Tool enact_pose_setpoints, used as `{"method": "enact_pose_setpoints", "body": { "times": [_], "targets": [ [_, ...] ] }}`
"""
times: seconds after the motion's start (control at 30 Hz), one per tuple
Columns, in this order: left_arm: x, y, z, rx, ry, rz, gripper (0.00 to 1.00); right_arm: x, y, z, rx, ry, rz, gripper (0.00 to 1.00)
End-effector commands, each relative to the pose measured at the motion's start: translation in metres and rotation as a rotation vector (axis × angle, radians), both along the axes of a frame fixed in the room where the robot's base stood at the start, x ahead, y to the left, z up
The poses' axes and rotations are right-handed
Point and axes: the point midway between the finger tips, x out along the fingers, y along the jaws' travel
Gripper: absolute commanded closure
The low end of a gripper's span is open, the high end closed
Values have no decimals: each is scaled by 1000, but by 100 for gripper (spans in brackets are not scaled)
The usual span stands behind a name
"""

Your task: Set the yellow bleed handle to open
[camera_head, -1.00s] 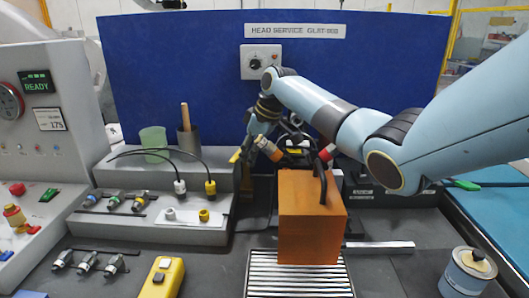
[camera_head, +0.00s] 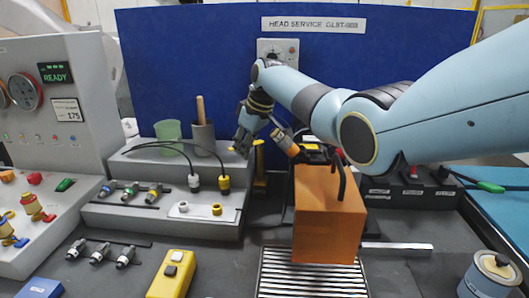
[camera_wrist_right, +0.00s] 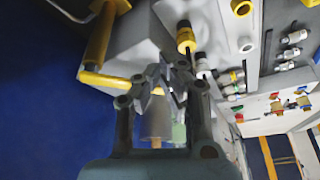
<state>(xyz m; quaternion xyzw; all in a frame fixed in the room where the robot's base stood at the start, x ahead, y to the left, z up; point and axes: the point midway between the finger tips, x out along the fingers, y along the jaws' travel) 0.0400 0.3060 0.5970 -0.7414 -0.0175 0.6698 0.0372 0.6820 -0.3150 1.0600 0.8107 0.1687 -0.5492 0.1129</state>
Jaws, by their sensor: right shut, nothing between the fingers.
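A yellow handle shows in the head view as an upright yellow piece (camera_head: 259,172) beside the right end of the grey stepped stand. In the right wrist view it is a yellow bar (camera_wrist_right: 105,80) running across to the fingers, joined near a thicker yellow cylinder (camera_wrist_right: 99,35). My right gripper (camera_head: 241,143) is shut and empty, pointing down just above the stand's right end. In the right wrist view its fingertips (camera_wrist_right: 172,76) are close to the bar's end; I cannot tell whether they touch. My left gripper is out of view.
The grey stepped stand (camera_head: 130,217) holds cabled plugs, a green cup (camera_head: 168,132) and a dark cup (camera_head: 203,138). An orange box (camera_head: 328,215) stands right of the gripper, by a slatted grate (camera_head: 312,275). A blue panel (camera_head: 190,60) rises behind.

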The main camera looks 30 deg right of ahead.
Motion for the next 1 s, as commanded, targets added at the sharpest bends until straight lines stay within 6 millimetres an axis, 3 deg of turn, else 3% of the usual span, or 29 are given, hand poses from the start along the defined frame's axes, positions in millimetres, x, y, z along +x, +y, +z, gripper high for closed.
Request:
{"method": "enact_pose_setpoints", "body": {
  "times": [0.03,0.1,0.4,0.6,1.0],
  "targets": [
    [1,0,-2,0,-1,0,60,6,12,0,2,-1,-28,100],
    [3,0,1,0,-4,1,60,11,18,2,0,2,-105,100],
    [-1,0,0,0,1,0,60,25,20,0,-2,-2,-388,100],
    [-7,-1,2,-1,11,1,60,27,20,1,0,-1,-419,100],
    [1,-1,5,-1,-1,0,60,27,20,1,0,-2,-417,100]
  ]
}}
